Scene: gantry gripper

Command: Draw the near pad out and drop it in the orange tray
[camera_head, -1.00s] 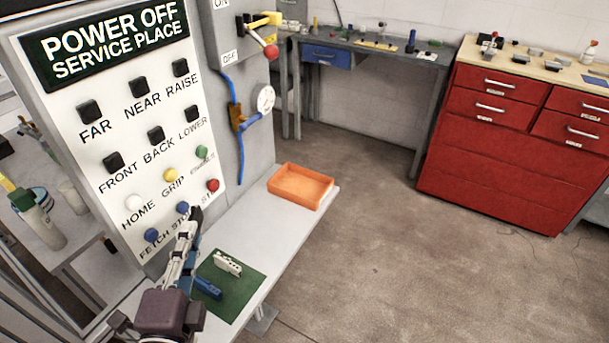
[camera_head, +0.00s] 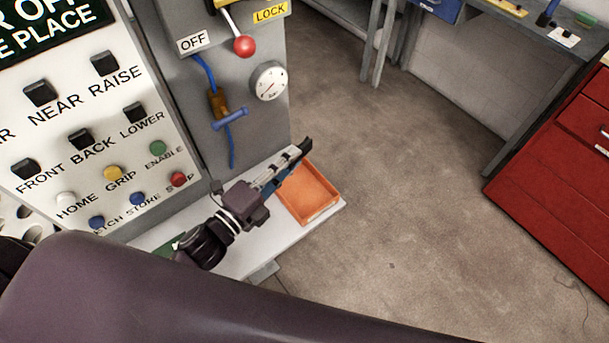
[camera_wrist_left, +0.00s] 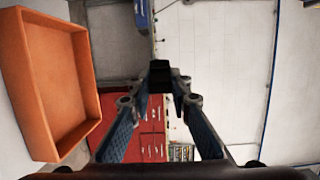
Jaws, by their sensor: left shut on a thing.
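The orange tray (camera_head: 325,198) sits on the end of the white shelf and looks empty in the part I can see. It also fills the left of the left wrist view (camera_wrist_left: 22,75). My left gripper (camera_head: 298,152) reaches over the tray's far left side in the head view. Its fingertips (camera_wrist_left: 160,82) are closed on a small dark block, seemingly the pad (camera_wrist_left: 160,68). The pad's dark end (camera_head: 306,145) shows at the tips in the head view. How high it is above the tray is unclear. My right gripper is not in view.
The button panel (camera_head: 75,140) stands left, beside a grey column with a red-knobbed lever (camera_head: 244,46), a gauge (camera_head: 269,81) and a blue handle (camera_head: 231,118). The white shelf (camera_head: 265,245) is partly covered by my arm. Open floor lies to the right, before red drawers (camera_head: 560,170).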

